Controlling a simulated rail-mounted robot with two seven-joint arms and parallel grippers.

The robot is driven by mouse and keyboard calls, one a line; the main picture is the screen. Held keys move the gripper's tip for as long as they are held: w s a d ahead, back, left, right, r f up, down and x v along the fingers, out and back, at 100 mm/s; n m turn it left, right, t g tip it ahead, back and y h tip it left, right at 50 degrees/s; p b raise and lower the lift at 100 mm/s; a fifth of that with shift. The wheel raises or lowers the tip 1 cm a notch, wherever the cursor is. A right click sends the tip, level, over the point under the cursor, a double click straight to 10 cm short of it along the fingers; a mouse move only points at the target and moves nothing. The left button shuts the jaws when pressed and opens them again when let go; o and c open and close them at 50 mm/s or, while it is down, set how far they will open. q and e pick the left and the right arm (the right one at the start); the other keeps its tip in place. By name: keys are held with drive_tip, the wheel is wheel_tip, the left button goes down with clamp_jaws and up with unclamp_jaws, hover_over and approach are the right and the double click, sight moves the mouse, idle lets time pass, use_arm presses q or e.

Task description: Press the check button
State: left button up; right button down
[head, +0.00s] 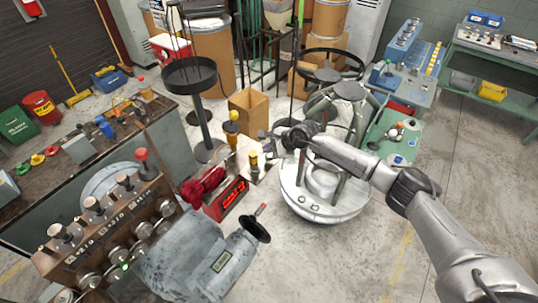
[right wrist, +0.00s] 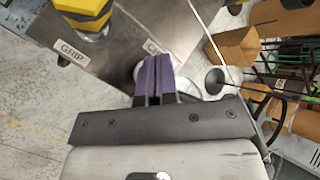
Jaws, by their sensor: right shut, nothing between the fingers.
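In the right wrist view, a brushed metal panel (right wrist: 115,45) has a label reading "GRIP" and a label starting "CH" (right wrist: 154,47), cut off by my fingers. My right gripper (right wrist: 153,60) is shut and empty, its purple fingers over the panel beside the "CH" label. A pale round part (right wrist: 187,87) shows around the fingers; the check button itself is mostly hidden, and I cannot tell whether the fingers touch it. A yellow-and-black knob (right wrist: 82,8) stands by the "GRIP" label. In the head view, my right gripper (head: 269,139) is near a yellow-topped post (head: 254,161). My left gripper is out of view.
The grey spring coiler (head: 195,255) with its dark handwheel (head: 256,229) stands in front. A red toolbox (head: 228,196) is beside the panel. A cardboard box (head: 250,110) and a round black stand (head: 188,75) are behind. Open floor lies at right.

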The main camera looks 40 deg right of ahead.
sight(269, 156)
drive_tip(key=shift+r+p, duration=0.75)
drive_tip(key=shift+r, duration=0.4)
drive_tip(key=shift+r+p, duration=0.75)
drive_tip(key=shift+r, duration=0.65)
